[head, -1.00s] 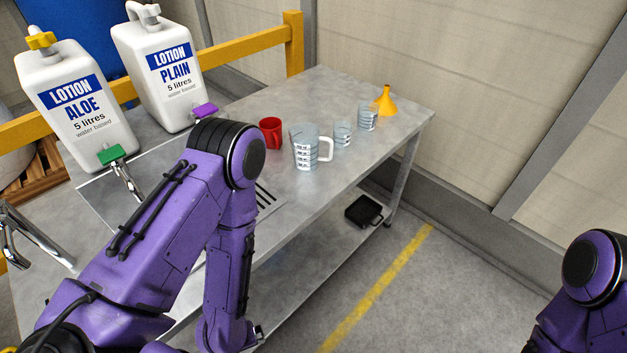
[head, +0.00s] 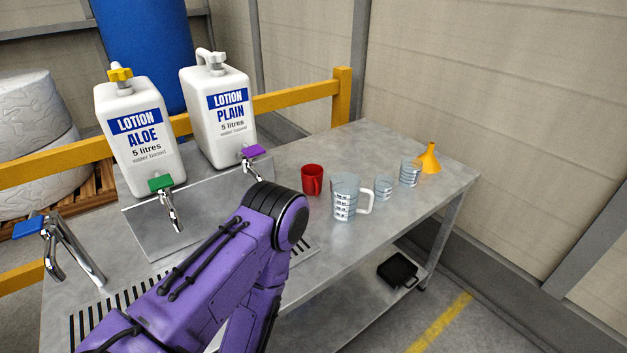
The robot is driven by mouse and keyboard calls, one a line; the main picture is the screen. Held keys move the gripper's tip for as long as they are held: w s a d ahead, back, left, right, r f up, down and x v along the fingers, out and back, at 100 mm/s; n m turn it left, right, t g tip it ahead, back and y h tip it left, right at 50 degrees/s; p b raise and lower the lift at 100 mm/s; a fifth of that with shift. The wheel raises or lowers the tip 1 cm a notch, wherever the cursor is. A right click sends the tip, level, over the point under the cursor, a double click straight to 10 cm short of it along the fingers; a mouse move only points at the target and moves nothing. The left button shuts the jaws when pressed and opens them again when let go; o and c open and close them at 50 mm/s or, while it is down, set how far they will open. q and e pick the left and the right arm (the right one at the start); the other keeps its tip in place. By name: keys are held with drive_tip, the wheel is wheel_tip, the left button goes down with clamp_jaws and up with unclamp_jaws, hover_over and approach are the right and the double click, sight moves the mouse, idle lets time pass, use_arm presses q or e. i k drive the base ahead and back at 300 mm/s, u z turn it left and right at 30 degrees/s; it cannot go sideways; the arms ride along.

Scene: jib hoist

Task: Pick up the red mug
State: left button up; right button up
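The red mug (head: 312,179) stands upright on the metal table (head: 335,250), just left of a large clear measuring jug (head: 345,197). A small gap seems to lie between the mug and the jug. My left arm comes up from the bottom of the head view, and its elbow is in front of the table, nearer to me than the mug. The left gripper is out of sight below the frame or behind the arm. My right arm and gripper do not show.
Smaller clear measuring cups (head: 383,188) and a yellow funnel (head: 429,158) stand right of the jug. Two white lotion containers, aloe (head: 140,150) and plain (head: 218,130), with taps stand at the back left. A faucet (head: 70,250) is at left. A black item (head: 397,270) sits on the lower shelf.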

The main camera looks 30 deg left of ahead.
sight(312, 174)
drive_tip(key=z, duration=1.4)
drive_tip(key=i, duration=1.5)
drive_tip(key=u, duration=2.8)
